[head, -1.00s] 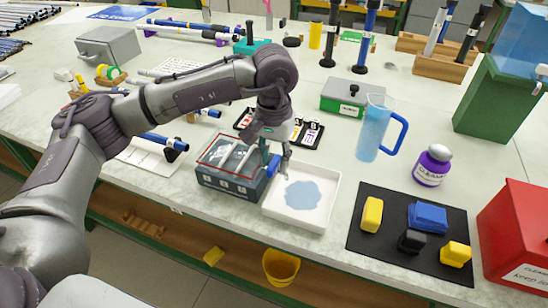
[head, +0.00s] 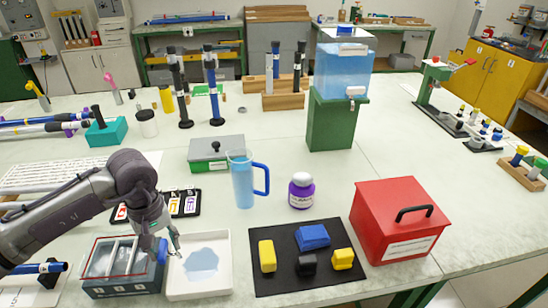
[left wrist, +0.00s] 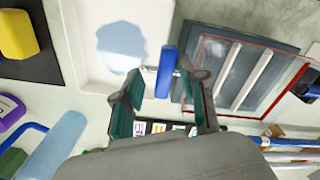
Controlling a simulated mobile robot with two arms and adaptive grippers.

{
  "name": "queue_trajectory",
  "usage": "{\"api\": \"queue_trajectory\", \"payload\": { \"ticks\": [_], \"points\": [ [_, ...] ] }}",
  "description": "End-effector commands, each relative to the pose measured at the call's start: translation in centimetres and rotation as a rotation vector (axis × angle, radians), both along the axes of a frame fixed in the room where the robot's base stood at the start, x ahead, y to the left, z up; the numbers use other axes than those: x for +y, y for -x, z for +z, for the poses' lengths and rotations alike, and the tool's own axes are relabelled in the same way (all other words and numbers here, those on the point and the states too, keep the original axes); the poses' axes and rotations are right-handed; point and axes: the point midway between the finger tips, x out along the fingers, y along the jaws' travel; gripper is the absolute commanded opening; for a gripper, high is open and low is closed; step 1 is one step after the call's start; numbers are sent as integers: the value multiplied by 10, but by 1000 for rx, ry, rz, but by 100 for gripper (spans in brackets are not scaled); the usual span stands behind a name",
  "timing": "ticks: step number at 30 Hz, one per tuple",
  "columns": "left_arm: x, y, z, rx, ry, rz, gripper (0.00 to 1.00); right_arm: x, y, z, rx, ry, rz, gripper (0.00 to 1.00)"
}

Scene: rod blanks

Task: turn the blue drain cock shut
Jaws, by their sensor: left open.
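The blue drain cock (head: 162,250) is on the right side of a low grey tank (head: 122,287) with a red line around its top. In the left wrist view the cock's blue handle (left wrist: 166,72) shows as a long bar beside the tank wall. My left gripper (head: 168,243) is open at the cock, and its fingers (left wrist: 155,92) are on either side of the handle's near end in the wrist view. I cannot tell whether a finger touches it. A white tray (head: 226,262) with a pale blue puddle (head: 201,263) lies to the right of the tank. My right gripper is not in view.
A black mat (head: 290,278) with yellow, blue and black blocks lies right of the tray. A blue jug (head: 242,182), a purple bottle (head: 301,192) and a red box (head: 398,225) stand behind and right. A grey-green case (head: 217,155) stands farther back.

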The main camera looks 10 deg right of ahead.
Motion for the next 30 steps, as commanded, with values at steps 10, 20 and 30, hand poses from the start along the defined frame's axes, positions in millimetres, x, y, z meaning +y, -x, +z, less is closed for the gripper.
{"api": "queue_trajectory", "payload": {
  "ticks": [10, 20, 30],
  "points": [
    [-4, -1, 9, 4, 0, 375, 42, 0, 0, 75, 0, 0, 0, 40],
    [-7, -4, 7, 5, 1, 711, 42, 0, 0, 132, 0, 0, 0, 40],
    [-7, -10, 25, -6, 5, 870, 42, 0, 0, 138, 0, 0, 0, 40]
  ]
}}
